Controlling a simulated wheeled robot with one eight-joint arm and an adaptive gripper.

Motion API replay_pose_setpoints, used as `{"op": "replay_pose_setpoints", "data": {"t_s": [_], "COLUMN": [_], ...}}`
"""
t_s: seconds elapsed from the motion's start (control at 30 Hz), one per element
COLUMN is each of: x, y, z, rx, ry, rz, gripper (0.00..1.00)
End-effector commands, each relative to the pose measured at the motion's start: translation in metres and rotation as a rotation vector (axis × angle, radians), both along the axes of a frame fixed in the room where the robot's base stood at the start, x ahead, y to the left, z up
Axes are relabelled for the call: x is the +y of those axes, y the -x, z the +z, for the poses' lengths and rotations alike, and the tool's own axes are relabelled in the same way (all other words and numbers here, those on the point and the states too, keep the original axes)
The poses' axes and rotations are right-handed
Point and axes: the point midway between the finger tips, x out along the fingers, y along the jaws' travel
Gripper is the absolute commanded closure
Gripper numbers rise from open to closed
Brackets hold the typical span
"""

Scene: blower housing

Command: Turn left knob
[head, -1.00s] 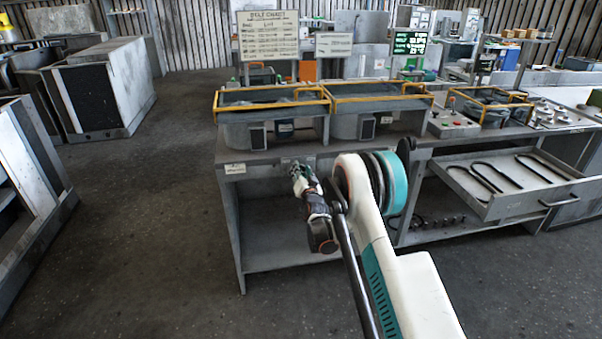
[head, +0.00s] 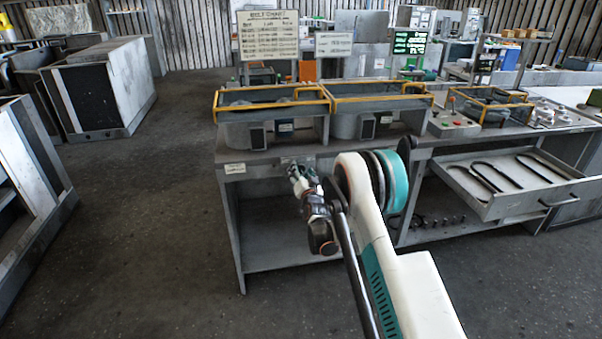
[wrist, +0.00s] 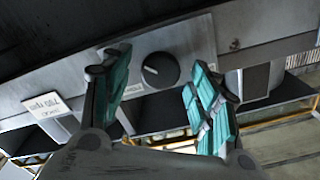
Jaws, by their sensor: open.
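A round black knob (wrist: 160,70) sits on the grey front panel of the bench in the wrist view. It shows between the two teal-padded fingers of my gripper (wrist: 157,82), which is open and empty. I see no finger touching the knob, but the remaining gap in depth is unclear. In the head view my gripper (head: 298,173) is at the bench's front edge, left of the middle. The knob cannot be made out there.
The workbench (head: 255,158) carries yellow-railed blower housings (head: 270,96). A white label (head: 235,168) is on its front edge. An open drawer (head: 515,190) with dark belts juts out at the right. Floor to the left is clear.

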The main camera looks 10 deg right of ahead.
Motion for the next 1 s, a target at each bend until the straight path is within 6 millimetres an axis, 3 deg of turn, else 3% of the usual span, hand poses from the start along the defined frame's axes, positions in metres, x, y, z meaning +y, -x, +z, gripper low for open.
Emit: {"op": "replay_pose_setpoints", "data": {"t_s": [0.53,0.7,1.0], "x": [0.000,0.000,0.000], "y": [0.098,0.112,0.115], "z": [0.000,0.000,0.000], "rx": [0.000,0.000,0.000], "ry": [0.000,0.000,0.000], "rz": [0.000,0.000,0.000], "gripper": [0.45,0.45,0.45]}}
